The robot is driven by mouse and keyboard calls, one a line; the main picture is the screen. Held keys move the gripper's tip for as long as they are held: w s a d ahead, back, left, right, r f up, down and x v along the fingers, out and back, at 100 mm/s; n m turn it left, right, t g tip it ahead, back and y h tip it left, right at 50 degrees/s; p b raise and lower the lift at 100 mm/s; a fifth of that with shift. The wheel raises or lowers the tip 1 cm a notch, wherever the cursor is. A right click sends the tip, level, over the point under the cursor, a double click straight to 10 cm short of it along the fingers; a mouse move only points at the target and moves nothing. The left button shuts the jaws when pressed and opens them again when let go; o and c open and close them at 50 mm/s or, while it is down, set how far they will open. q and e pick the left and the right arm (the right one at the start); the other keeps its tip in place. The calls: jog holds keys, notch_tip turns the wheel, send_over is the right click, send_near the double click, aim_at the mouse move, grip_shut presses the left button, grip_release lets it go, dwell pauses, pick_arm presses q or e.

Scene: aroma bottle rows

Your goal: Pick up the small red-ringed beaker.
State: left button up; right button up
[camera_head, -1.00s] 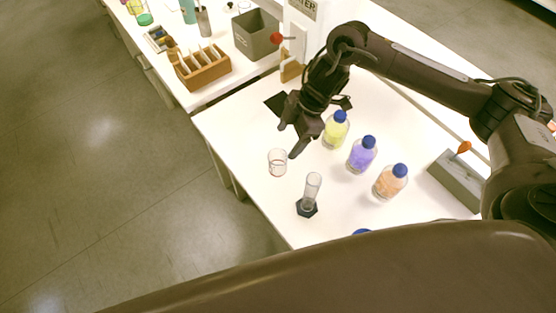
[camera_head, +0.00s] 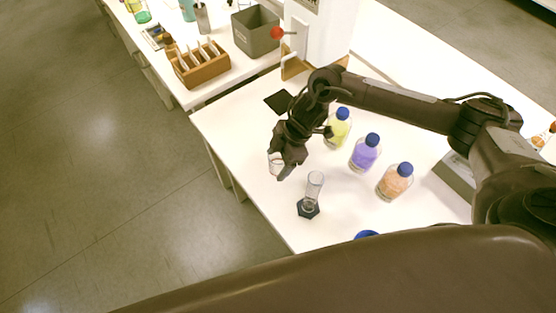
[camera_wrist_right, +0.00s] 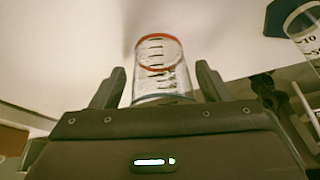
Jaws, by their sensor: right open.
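The small red-ringed beaker (camera_wrist_right: 160,72) is clear glass with dark marks and a red ring. In the right wrist view it stands between the two fingers of my right gripper (camera_wrist_right: 160,88), with a visible gap on each side. In the head view the beaker (camera_head: 273,160) is largely hidden behind my right gripper (camera_head: 279,168), which is lowered around it at the table's left side. The right gripper is open. My left gripper does not show.
A graduated cylinder (camera_head: 314,187) on a dark base stands close by; it also shows in the right wrist view (camera_wrist_right: 306,30). Bottles with yellow (camera_head: 338,128), purple (camera_head: 364,152) and orange (camera_head: 394,182) contents stand to the right. A black square (camera_head: 279,102) lies behind on the white table (camera_head: 226,118).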

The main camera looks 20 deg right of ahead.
jog(key=shift+f, duration=0.15)
jog(key=c, duration=1.1)
jog(key=shift+o, duration=0.2)
